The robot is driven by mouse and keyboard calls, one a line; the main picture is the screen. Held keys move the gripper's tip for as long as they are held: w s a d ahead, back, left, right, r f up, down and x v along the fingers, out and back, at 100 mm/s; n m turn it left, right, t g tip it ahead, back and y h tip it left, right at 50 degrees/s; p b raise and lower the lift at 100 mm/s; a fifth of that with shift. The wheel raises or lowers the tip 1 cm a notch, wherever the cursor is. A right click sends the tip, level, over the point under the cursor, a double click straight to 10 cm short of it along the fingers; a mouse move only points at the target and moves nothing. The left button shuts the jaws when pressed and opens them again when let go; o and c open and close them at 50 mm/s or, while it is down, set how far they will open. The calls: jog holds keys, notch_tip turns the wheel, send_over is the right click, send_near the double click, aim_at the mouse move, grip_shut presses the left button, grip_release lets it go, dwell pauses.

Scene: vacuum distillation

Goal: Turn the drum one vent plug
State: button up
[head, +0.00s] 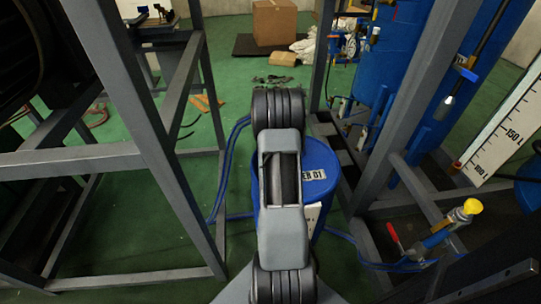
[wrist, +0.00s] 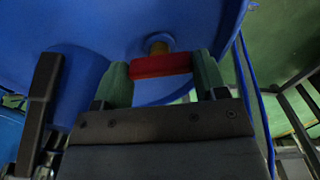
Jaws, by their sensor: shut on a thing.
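The blue drum (head: 321,160) stands in the middle of the head view, partly hidden behind my arm. A label reading "ER 01" is on its top. In the wrist view the drum (wrist: 100,25) fills the upper part. A red plug handle (wrist: 161,65) sits on a brass stem (wrist: 159,46) at the drum. My gripper (wrist: 163,75) is shut on the red handle, with one green finger at each end of it. The gripper is hidden in the head view.
Grey steel frame posts (head: 140,110) stand left of the drum and more (head: 415,95) to the right. Blue hoses (head: 222,180) run beside the drum. A valve with a yellow cap (head: 472,206) is at the right.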

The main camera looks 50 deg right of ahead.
jog(key=shift+n, duration=0.9)
jog(key=o, duration=0.9)
jog(key=shift+o, duration=0.2)
jog(key=shift+r, duration=0.1)
notch_tip(320, 180, up, 14)
jog(key=p, duration=0.2)
jog(key=shift+p, duration=0.4)
jog(key=shift+f, duration=0.2)
